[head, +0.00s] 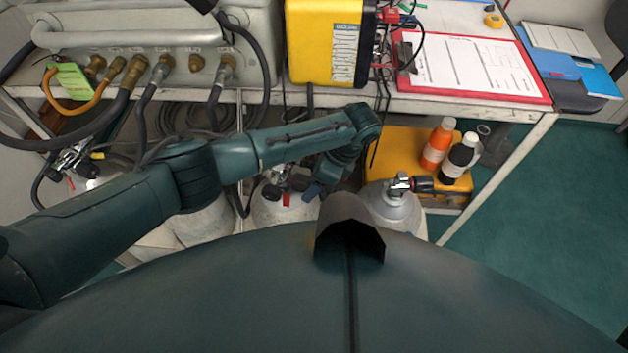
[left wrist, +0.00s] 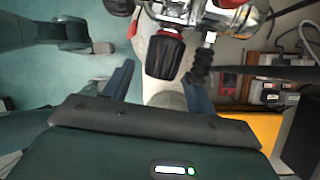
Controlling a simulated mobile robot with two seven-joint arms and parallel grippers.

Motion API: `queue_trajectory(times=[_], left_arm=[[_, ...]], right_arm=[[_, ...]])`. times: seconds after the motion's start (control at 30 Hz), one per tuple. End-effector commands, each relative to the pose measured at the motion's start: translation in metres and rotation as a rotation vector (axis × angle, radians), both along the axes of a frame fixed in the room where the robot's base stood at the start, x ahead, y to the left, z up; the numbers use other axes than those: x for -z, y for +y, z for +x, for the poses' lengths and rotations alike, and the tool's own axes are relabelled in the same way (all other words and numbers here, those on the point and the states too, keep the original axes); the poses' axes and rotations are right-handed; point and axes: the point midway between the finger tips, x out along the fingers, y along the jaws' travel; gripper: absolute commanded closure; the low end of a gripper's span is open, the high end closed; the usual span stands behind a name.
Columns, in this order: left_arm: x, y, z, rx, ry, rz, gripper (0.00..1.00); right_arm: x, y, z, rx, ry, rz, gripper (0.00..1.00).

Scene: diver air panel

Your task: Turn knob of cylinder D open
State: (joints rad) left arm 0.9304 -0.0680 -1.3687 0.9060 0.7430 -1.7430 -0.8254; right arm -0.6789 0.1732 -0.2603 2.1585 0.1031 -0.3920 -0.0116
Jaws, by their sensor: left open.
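Several pale cylinders with metal valves stand under the bench. One cylinder (head: 280,207) is in the middle and another (head: 396,208) stands to its right, with a black knob (head: 423,184) on its valve. I cannot read which is cylinder D. My left gripper (head: 316,188) points down beside the middle cylinder's valve, partly hidden by my arm. In the left wrist view my left gripper (left wrist: 158,88) is open. A black ribbed knob (left wrist: 165,57) with a red ring lies just ahead, between the finger lines, and is not clasped. My right gripper is not in view.
Above is a bench with a grey panel (head: 150,45) with hose fittings, a yellow box (head: 325,40) and a red-edged clipboard (head: 465,65). Hoses hang around the valves. Floor at right is clear.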

Motion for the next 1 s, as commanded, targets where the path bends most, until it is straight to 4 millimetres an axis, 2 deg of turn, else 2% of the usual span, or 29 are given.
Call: queue_trajectory(times=[0.37, 0.9, 1.0], left_arm=[[0.0053, 0.0028, -0.0003, -0.001, 0.0, 0.0, 0.43], [0.005, 0.0023, -0.0003, -0.001, 0.0, 0.0, 0.87], [0.0045, 0.0023, -0.0005, 0.0, -0.002, 0.0, 0.87]], right_arm=[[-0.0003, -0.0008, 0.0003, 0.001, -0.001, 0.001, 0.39], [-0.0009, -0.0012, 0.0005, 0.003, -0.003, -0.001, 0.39], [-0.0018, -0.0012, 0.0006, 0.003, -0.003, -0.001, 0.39]])
